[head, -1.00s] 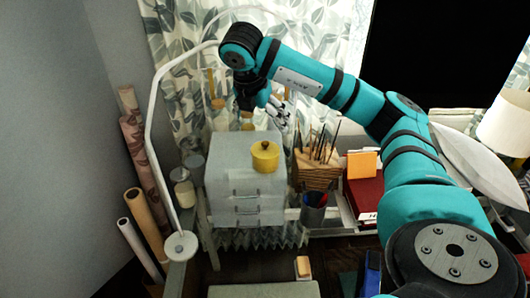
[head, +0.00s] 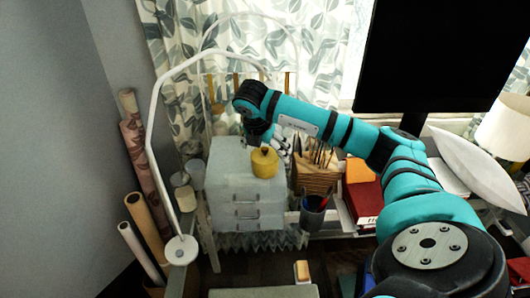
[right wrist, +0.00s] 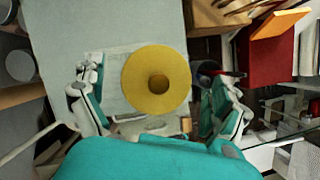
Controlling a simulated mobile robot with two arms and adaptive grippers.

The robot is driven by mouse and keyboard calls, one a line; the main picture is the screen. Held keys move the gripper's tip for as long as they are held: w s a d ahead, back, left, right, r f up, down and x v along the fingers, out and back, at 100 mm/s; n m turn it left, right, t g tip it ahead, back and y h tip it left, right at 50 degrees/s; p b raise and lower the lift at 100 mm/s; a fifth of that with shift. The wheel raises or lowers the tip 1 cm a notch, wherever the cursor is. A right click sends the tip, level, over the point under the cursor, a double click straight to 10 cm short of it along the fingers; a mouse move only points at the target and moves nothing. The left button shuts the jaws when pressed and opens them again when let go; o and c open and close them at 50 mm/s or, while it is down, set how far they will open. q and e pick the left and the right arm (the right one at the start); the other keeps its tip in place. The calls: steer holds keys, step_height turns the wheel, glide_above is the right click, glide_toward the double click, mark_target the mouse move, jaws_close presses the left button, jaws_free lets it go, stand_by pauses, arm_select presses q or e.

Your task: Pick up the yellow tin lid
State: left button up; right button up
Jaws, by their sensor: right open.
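The yellow tin lid (head: 264,156) sits on a yellow tin on top of the white drawer unit (head: 222,178). Its round knob faces up. In the right wrist view the lid (right wrist: 157,80) shows from above, between the two fingers and beyond them. My right gripper (head: 282,152) is at the lid's right and back side in the head view, partly hidden by my arm. In the right wrist view my right gripper (right wrist: 158,112) is open and empty, one finger on each side of the lid. I cannot tell how high it is above the lid. My left gripper is not in view.
A wooden block with brushes (head: 316,178) stands right of the drawers, with a dark pen cup (head: 312,215) in front. Jars (head: 185,198) and a white curved lamp arm (head: 153,130) are at the left. Red books (head: 363,200) lie farther right.

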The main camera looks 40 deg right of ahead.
steer(key=c, duration=1)
